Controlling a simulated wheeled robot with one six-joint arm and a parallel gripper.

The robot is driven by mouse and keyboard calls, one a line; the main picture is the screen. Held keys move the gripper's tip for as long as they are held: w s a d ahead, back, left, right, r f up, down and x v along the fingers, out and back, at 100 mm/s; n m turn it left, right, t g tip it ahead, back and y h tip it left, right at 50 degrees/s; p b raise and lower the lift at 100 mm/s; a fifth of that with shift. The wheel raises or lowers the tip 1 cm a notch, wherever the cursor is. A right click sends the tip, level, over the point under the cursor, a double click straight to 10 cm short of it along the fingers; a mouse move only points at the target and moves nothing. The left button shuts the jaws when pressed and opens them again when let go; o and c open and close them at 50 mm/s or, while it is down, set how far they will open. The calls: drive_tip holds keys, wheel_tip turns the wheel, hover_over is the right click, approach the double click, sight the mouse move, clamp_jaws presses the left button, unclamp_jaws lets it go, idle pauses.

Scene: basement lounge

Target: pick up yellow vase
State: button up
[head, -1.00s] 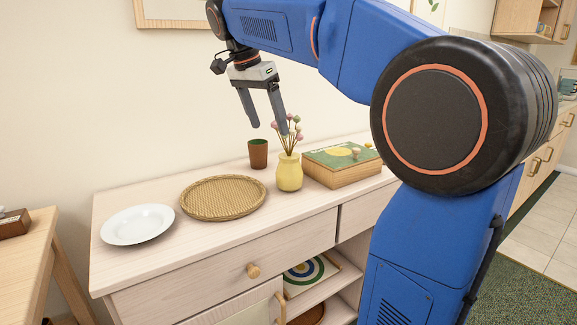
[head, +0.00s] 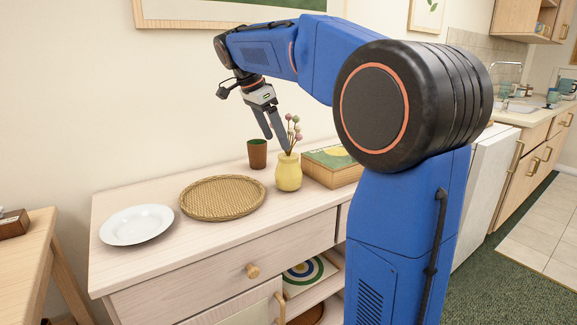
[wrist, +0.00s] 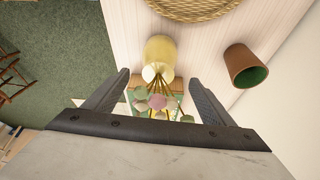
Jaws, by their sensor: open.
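The yellow vase (head: 288,174) stands upright on the pale wooden sideboard (head: 232,240), with stems of pink and green round flowers rising from it. In the wrist view the vase (wrist: 160,52) lies ahead of the fingertips, with the flowers between the fingers. My gripper (head: 277,145) is open and points down at the flowers, above and just behind the vase. In the wrist view my gripper (wrist: 158,82) has its two fingers spread apart, and neither touches the vase body. In the head view one finger overlaps the flower stems.
A brown cup with a green inside (head: 257,154) stands left of the vase. A woven tray (head: 222,198) and a white plate (head: 137,224) lie further left. A wooden box with a green lid (head: 330,167) stands close on the right.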

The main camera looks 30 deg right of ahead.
sight(286, 154)
drive_tip(key=shift+x, duration=1.2)
drive_tip(key=shift+d+x, duration=0.15)
drive_tip(key=shift+x, duration=1.15)
drive_tip(key=shift+d+x, duration=0.15)
drive_tip(key=shift+x, duration=1.2)
drive_tip(key=shift+s+r, duration=0.15)
drive_tip(key=c, duration=1.5)
